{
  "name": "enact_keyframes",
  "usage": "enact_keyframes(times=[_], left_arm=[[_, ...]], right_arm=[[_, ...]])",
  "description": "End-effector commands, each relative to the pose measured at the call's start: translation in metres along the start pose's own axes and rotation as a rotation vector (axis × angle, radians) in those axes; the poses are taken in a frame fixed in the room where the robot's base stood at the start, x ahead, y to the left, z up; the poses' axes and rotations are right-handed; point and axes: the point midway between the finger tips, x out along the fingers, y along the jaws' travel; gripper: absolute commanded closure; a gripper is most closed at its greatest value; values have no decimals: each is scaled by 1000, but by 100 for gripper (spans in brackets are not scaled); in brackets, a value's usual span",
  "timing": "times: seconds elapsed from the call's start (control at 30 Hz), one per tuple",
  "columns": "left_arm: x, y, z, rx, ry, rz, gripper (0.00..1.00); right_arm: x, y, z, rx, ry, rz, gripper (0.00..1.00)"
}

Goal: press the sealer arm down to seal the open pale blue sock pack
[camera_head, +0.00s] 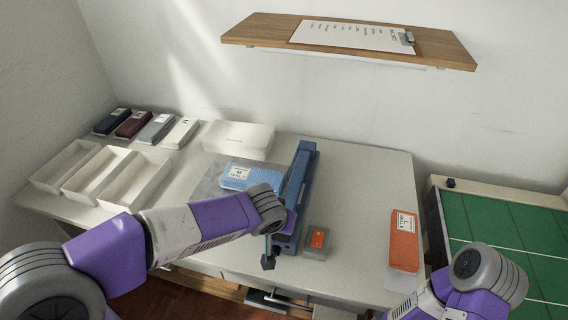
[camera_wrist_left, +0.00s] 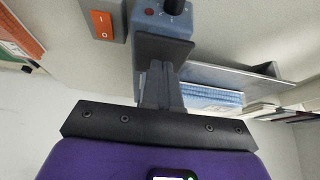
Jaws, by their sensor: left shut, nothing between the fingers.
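The pale blue sock pack (camera_head: 237,178) lies on a grey mat left of the blue sealer (camera_head: 302,168). Its striped side also shows in the left wrist view (camera_wrist_left: 212,97). Its right end is close to the sealer; I cannot tell whether it lies between the jaws. The sealer is long and runs front to back; how far its arm is raised is unclear. My left gripper (camera_wrist_left: 160,84) is shut and empty, its fingers over the sealer's near part, beside a dark plate (camera_wrist_left: 163,50). Contact is unclear. My right gripper is out of view.
A grey box with an orange switch (camera_head: 317,239) stands right of the sealer. An orange pack (camera_head: 403,241) lies near the table's right edge. Empty white trays (camera_head: 133,183), several dark and pale packs and a white box (camera_head: 239,138) fill the left and back. A green-topped surface (camera_head: 500,220) stands right.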

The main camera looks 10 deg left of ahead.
Motion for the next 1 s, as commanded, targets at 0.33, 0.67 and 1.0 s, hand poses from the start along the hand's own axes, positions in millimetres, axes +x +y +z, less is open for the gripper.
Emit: enact_keyframes(times=[0.33,0.67,1.0], left_arm=[[13,-4,17,0,-52,-17,100],[13,-3,17,1,-52,-17,100],[-4,-2,7,1,-40,-13,100]], right_arm=[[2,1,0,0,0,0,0],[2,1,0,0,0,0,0],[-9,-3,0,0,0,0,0]])
